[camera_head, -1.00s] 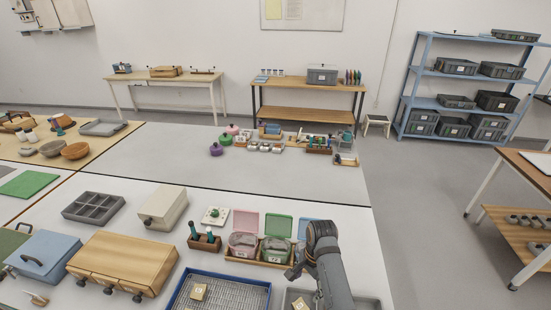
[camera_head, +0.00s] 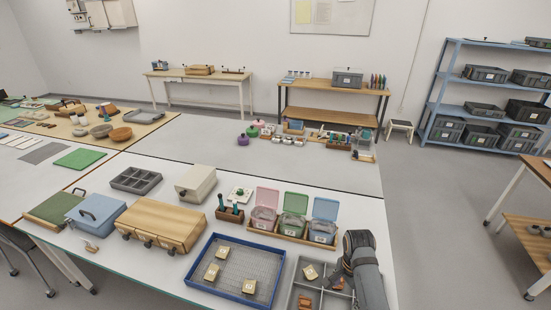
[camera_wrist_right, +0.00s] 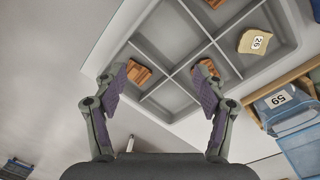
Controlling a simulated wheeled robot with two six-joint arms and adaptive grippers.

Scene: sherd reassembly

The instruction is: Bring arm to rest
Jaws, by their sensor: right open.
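My right arm comes in at the lower right of the head view, over the right end of the grey divided tray (camera_head: 292,297). In the right wrist view my right gripper (camera_wrist_right: 158,92) is open, its two fingers apart with nothing gripped. Beneath it the grey tray (camera_wrist_right: 172,62) holds orange-brown sherds (camera_wrist_right: 139,73) and a tan sherd labelled 26 (camera_wrist_right: 256,41). That labelled sherd also shows in the head view (camera_head: 310,271). The blue-rimmed mesh tray (camera_head: 240,265) holds three tan labelled sherds (camera_head: 223,252). My left gripper is not in view.
Pink, green and blue lidded bins (camera_head: 293,225) stand in a wooden holder behind the trays. A wooden drawer box (camera_head: 163,225), a cream box (camera_head: 196,183) and a blue case (camera_head: 95,214) stand to the left. The grey table behind (camera_head: 250,170) is mostly clear.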

